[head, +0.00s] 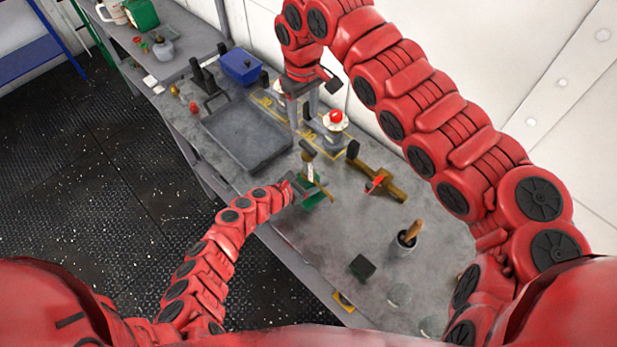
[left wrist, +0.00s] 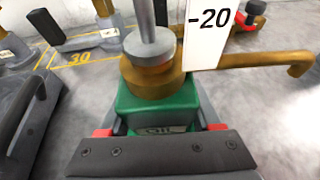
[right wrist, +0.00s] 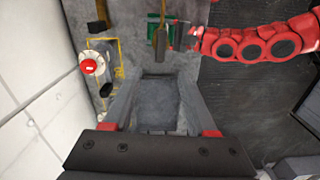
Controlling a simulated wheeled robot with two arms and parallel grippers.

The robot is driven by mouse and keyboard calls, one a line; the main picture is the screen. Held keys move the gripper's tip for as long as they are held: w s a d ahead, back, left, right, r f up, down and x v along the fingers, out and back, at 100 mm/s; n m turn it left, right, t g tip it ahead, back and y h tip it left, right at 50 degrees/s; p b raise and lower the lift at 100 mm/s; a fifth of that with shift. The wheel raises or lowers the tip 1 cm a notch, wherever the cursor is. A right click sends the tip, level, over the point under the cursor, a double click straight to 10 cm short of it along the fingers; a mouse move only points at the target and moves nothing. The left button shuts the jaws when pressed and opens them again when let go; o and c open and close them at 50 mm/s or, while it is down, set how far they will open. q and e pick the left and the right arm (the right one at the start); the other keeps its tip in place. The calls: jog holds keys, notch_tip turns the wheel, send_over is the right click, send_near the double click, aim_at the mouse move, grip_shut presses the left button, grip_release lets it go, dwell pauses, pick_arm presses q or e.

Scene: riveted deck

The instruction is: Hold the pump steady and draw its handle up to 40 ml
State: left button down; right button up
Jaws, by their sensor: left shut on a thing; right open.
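The pump (head: 314,184) stands on the bench and has a green body with a brass collar and side spout. In the left wrist view its green body (left wrist: 155,112) is between the fingers of my left gripper (left wrist: 160,128), which is shut on it. A white scale plate (left wrist: 207,32) reading -20 and a grey rod (left wrist: 147,40) rise above the collar. My right gripper (head: 302,108) is open and empty, beyond and above the handle.
A grey tray (head: 247,133) lies left of the pump; a blue box (head: 241,66) is behind it. A red-topped device (head: 335,120) stands in a yellow marked area near the wall. A brass valve piece (head: 380,183) and a cup with a wooden-handled tool (head: 405,240) are to the right.

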aim_at(304, 142)
notch_tip(304, 142, down, 11)
jog(key=shift+w+r, duration=0.1)
dwell(0.4)
grip_shut()
jog(key=c, duration=0.8)
grip_release()
grip_shut()
jog(key=shift+w+r, duration=0.1)
jog(key=shift+r, duration=1.85)
jog(key=o, duration=0.8)
grip_release()
